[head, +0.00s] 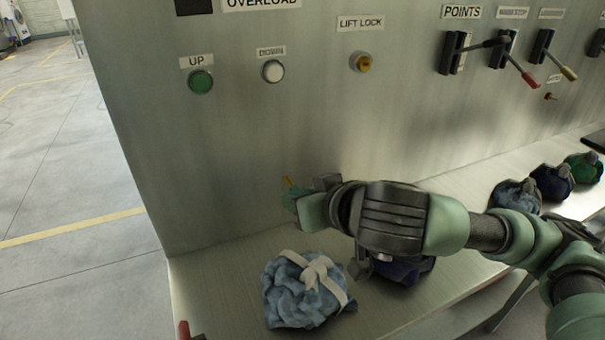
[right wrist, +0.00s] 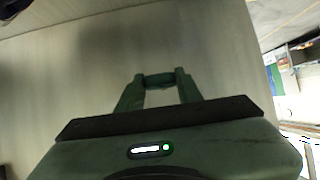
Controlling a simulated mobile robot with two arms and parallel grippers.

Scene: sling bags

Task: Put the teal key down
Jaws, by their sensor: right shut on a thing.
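My right gripper (head: 305,198) reaches in from the right in the head view, above the shelf and close to the panel's lower face. In the right wrist view its two green fingers (right wrist: 160,92) are close together, with a small dark greenish piece between their tips. I take this piece for the teal key (right wrist: 160,79), but its shape and colour are not clear. A thin yellow-orange bit shows by the fingertips in the head view. The gripper and forearm hide most of what is held. My left gripper is not in view.
A light blue bag (head: 298,297) with white straps sits on the shelf (head: 215,290) below the gripper. A dark blue bag (head: 405,270) is partly behind my arm. Several bags stand farther right. The panel (head: 280,135) has buttons, levers and a yellow lift lock knob (head: 360,62).

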